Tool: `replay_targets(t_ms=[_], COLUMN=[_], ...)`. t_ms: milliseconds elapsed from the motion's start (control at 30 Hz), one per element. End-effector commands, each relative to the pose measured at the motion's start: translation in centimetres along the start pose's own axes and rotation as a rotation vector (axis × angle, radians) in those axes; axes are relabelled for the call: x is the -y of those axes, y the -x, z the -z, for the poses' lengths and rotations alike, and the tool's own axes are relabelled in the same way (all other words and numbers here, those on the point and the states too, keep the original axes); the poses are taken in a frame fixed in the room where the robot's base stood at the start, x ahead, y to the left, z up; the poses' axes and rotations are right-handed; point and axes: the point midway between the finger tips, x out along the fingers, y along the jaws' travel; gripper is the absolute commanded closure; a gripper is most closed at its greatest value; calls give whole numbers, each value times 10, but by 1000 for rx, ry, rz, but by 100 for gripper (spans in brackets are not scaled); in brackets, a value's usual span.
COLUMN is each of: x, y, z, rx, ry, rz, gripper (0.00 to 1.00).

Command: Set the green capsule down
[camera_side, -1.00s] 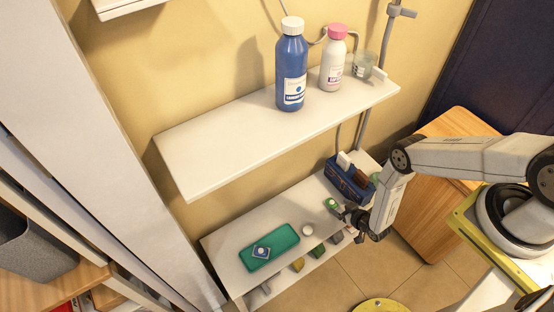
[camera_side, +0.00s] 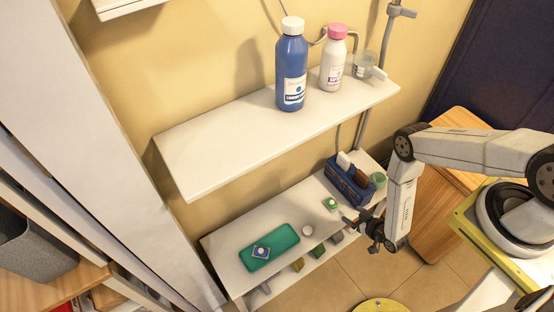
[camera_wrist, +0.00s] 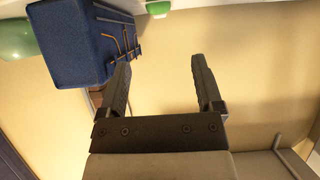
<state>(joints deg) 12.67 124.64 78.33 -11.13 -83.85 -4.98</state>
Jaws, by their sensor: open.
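The green capsule (camera_side: 331,204) is a small green and white piece resting on the lower white shelf (camera_side: 219,240), in front of the blue caddy. In the wrist view, a green and white piece that looks like it shows at the top edge (camera_wrist: 158,8), partly cut off. My gripper (camera_side: 350,221) is at the shelf's front edge, apart from the capsule, to its lower right. In the wrist view my gripper (camera_wrist: 162,75) has its two fingers spread, with nothing between them.
The blue caddy (camera_side: 343,181) and a green cup (camera_side: 378,180) stand behind. A green tray (camera_side: 284,239) bearing a blue-white piece (camera_side: 261,252) and a white round piece (camera_side: 307,230) lie left. Above, the upper shelf (camera_side: 220,150) holds bottles.

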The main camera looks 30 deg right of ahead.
Motion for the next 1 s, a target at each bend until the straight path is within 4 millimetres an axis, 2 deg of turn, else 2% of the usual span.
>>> replay_targets(t_ms=[300, 367, 667, 1000], x=[0, 0, 0, -1], y=[0, 0, -2, -24], z=[0, 0, 1, 13], rx=[0, 0, 5, 161], ry=[0, 0, 1, 4], rz=[0, 0, 1, 4], gripper=[16, 9, 9, 9])
